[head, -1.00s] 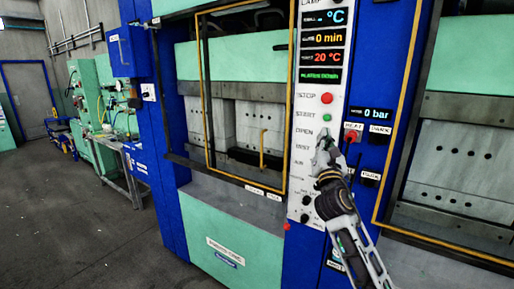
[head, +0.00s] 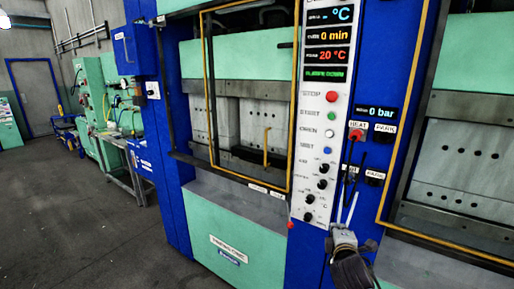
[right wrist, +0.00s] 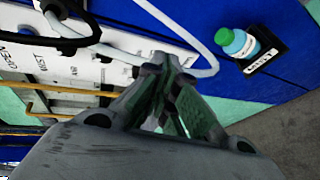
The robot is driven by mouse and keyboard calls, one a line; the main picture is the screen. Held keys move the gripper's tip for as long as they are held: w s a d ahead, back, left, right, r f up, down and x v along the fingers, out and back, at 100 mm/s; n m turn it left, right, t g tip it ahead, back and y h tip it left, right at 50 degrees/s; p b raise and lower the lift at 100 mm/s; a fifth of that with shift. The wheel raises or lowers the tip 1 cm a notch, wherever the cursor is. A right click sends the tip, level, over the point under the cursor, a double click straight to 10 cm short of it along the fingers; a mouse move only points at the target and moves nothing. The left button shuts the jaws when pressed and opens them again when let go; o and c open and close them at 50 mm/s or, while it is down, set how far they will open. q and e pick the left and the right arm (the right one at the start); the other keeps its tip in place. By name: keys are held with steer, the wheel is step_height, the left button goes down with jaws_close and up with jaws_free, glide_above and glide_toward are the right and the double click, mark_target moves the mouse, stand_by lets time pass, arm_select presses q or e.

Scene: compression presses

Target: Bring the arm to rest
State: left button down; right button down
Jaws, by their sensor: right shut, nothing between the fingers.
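My right gripper (head: 344,232) is at the lower right in the head view, in front of the blue lower part of the press column. It is shut and empty, below the control panel (head: 319,190) and apart from its buttons. In the right wrist view its closed fingers (right wrist: 165,75) fill the middle, with the panel beyond them at the left. My left gripper is not in view.
The press (head: 240,215) stands in front, with a yellow-framed guard (head: 204,90). A second press (head: 465,150) is at the right. Red (head: 331,97), green and blue buttons and black knobs stick out of the panel. Open floor (head: 80,220) lies left.

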steer(key=s+a+f+m+g+y, duration=0.1)
steer(key=s+f+m+g, duration=0.35)
steer(key=s+f, duration=0.4)
steer(key=s+a+f+m+g+y, duration=0.25)
steer(key=s+f+m, duration=0.25)
steer(key=s, duration=0.6)
steer(key=s+f+m+g+y, duration=0.1)
steer(key=s+f+m+g, duration=0.3)
steer(key=s+f, duration=0.65)
steer(key=f, duration=1.3)
steer(key=s+f, duration=0.2)
steer(key=f, duration=1.4)
steer(key=s+d+f+g, duration=0.1)
steer(key=s+d+f, duration=0.1)
steer(key=s+f, duration=0.8)
steer(key=s+d+f+g, duration=0.1)
steer(key=s+f, duration=0.9)
steer(key=s, duration=0.2)
steer(key=shift+d+h, duration=0.35)
steer(key=shift+s+f, duration=0.1)
